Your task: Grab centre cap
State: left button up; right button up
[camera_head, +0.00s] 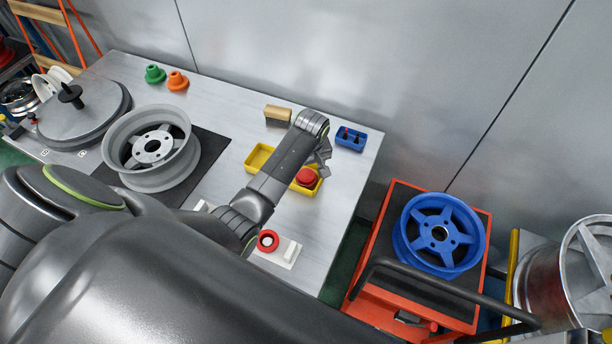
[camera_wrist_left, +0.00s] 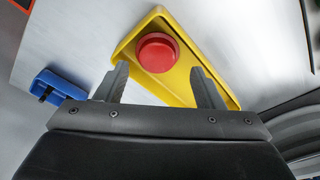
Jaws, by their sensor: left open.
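A round red cap (camera_head: 307,177) lies in the right end of the yellow tray (camera_head: 258,156) on the metal table. It also shows in the left wrist view (camera_wrist_left: 157,52), inside the tray's narrow end. My left gripper (camera_head: 323,158) is over that end of the tray, close to the cap. In the left wrist view its two fingers (camera_wrist_left: 160,76) are spread and empty, with the cap ahead of and between them. My arm hides the middle of the tray in the head view. My right gripper is not in view.
A blue bin (camera_head: 351,138) and a tan block (camera_head: 278,115) stand behind the tray. A red ring (camera_head: 267,241) sits on a white plate in front. A grey wheel (camera_head: 151,148) is on a dark mat, and a blue wheel (camera_head: 439,235) is on a red cart.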

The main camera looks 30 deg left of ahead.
aim_at(306, 175)
pick_arm(q)
jog(key=shift+w+f, duration=0.1)
jog(key=shift+f, duration=0.25)
jog(key=shift+w+a+f+p, duration=0.2)
jog(key=shift+f+p, duration=0.1)
jog(key=shift+f, duration=0.25)
jog(key=f, duration=0.2)
jog(key=shift+w+a+f, duration=0.25)
jog(key=shift+w+f, duration=0.05)
jog(key=shift+w, duration=0.05)
jog(key=shift+f, duration=0.55)
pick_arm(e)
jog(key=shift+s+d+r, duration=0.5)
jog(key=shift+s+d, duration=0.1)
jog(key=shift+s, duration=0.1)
pick_arm(q)
jog(key=c, duration=0.8)
